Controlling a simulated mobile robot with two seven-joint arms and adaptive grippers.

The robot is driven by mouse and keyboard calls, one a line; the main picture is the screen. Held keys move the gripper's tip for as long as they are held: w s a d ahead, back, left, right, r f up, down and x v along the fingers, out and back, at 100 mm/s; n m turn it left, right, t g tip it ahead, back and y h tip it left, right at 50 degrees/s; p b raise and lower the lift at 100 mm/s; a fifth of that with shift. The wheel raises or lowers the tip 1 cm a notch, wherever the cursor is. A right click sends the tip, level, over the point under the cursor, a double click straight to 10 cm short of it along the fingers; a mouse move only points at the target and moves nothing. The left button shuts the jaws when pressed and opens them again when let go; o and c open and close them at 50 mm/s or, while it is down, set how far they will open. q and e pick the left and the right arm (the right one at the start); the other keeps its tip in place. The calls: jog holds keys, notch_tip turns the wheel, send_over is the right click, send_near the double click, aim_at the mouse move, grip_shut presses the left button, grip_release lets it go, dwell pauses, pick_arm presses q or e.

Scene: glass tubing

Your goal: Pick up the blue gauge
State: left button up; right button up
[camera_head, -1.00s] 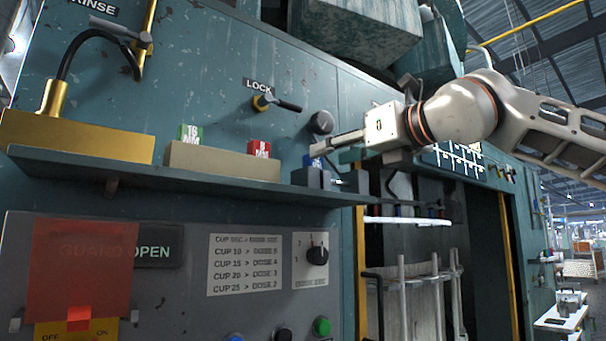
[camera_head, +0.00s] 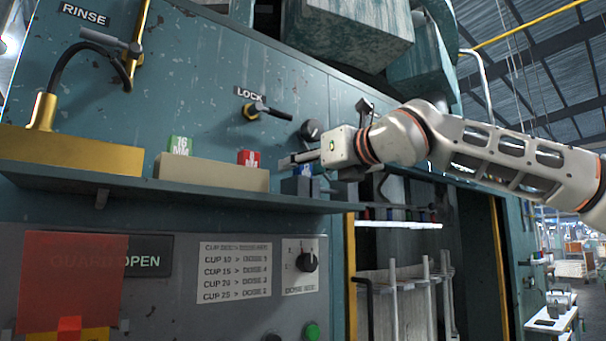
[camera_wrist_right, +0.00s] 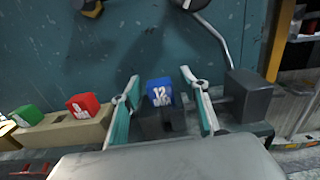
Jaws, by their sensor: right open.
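The blue gauge (camera_wrist_right: 160,92), a small block marked 12, sits upright in a dark grey holder (camera_wrist_right: 160,122) on the shelf. In the head view the blue gauge (camera_head: 305,170) is partly covered by my right gripper (camera_head: 290,160). In the wrist view the right gripper (camera_wrist_right: 160,76) is open, with one finger on each side of the blue gauge. A gap shows between each finger and the gauge. My left gripper is not in view.
A green gauge (camera_head: 180,146) and a red gauge (camera_head: 249,159) sit in a beige block (camera_head: 210,173) to the left on the shelf (camera_head: 150,187). A dark grey block (camera_wrist_right: 248,97) stands right of the fingers. A lock lever (camera_head: 265,109) and black knob (camera_head: 311,130) are on the wall.

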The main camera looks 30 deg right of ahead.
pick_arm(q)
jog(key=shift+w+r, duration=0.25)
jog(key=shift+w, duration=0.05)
pick_arm(e)
jog(key=c, duration=1.2)
jog(key=shift+r, duration=0.15)
pick_arm(q)
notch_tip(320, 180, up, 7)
jog(key=p, duration=0.7)
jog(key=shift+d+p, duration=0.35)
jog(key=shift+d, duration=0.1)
pick_arm(e)
jog(key=shift+r, duration=9.85)
